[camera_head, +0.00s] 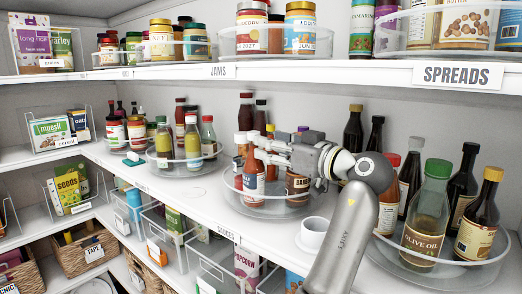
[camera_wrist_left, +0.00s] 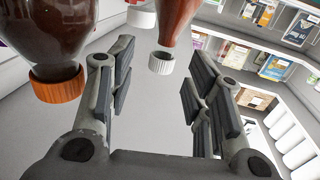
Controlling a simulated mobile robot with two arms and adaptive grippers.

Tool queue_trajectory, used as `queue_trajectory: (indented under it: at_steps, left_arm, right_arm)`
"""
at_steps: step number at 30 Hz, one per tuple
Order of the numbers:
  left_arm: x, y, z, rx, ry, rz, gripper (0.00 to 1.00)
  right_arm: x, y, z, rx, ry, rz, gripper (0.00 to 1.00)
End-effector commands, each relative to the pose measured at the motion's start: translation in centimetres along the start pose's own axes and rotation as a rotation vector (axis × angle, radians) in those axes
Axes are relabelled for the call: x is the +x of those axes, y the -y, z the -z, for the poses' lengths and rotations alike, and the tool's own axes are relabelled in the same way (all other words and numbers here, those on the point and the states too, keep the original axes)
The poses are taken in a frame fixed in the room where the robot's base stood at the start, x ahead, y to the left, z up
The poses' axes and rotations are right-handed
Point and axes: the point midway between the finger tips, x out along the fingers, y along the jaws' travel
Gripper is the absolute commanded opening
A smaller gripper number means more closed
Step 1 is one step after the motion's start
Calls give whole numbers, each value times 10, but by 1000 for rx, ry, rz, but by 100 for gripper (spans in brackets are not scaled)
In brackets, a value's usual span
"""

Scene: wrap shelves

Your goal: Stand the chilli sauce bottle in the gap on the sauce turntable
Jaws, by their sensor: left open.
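The sauce turntable (camera_head: 262,211) is a round clear-rimmed tray in the middle of the shelf, with several sauce bottles on it. My left gripper (camera_head: 262,150) reaches in from the right over it, fingers pointing left. In the left wrist view the gripper (camera_wrist_left: 158,90) is open, and a red bottle with a white cap (camera_wrist_left: 174,22) shows beyond the fingers near the middle. A red bottle with a white label (camera_head: 254,174) stands by the fingertips in the head view. I cannot tell which bottle is the chilli sauce. The gap is hidden or unclear. My right gripper is out of view.
A white cup (camera_head: 314,233) stands on the shelf before the turntable. Another bottle turntable (camera_head: 176,162) is to the left, and one with an olive oil bottle (camera_head: 427,215) to the right. The spreads shelf (camera_head: 300,72) runs above. A dark bottle with an orange cap (camera_wrist_left: 57,85) is beside the fingers.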

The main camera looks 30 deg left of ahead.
Motion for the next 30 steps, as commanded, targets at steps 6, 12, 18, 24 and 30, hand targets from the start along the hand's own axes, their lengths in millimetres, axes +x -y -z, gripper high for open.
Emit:
queue_trajectory:
  at_steps: [6, 12, 18, 24, 30]
  left_arm:
    - [-45, 0, -4, 0, 1, -2, 46]
    - [-66, 0, -1, 0, 1, 0, 46]
    - [-70, 0, 0, 0, 0, 1, 46]
    - [-70, 0, 0, 0, 0, 1, 46]
    - [-68, 1, 0, 1, -2, 5, 46]
  right_arm:
    - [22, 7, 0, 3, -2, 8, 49]
    - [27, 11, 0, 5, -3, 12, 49]
    - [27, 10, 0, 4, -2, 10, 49]
    - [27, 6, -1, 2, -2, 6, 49]
    - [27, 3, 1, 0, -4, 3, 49]
